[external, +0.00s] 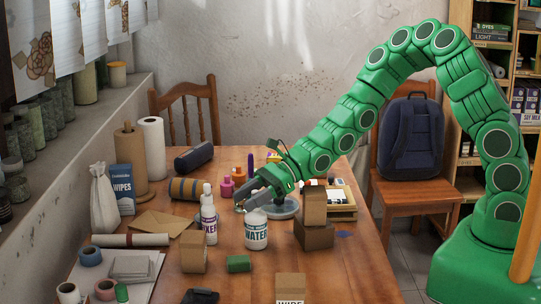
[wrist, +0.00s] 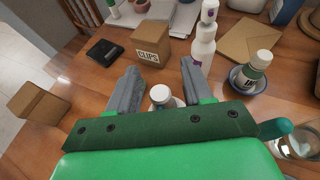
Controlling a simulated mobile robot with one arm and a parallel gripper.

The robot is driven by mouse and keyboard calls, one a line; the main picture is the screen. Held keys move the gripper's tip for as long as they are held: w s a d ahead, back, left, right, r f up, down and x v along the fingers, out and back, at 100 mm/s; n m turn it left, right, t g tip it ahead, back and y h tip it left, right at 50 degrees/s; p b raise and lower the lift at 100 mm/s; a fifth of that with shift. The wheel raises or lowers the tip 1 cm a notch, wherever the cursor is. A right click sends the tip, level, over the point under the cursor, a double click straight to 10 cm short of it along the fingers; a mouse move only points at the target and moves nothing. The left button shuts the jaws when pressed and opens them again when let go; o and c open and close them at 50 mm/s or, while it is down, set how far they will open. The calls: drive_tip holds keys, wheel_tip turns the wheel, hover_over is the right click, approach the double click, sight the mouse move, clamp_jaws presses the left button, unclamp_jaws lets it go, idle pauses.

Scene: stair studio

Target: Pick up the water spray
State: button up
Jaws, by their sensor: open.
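The water spray (external: 257,234) is a white bottle labelled WATER, upright near the middle of the table. In the wrist view the white top of a bottle (wrist: 160,96), apparently the water spray, shows between the fingers; the green gripper body hides the rest. My gripper (external: 243,203) reaches in from the right, just above and behind the water spray in the external view. Its two grey fingers are apart in the wrist view (wrist: 160,82), with nothing gripped. Whether they touch the bottle I cannot tell.
A white and purple FIXER bottle (external: 209,224) stands close left of the water spray. Stacked cardboard boxes (external: 314,236) stand close right. A CLIPS box (wrist: 150,47) and an ink bottle (wrist: 250,72) in a blue dish are nearby.

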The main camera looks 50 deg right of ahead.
drive_tip(key=shift+c, duration=0.3)
clamp_jaws()
idle(0.3)
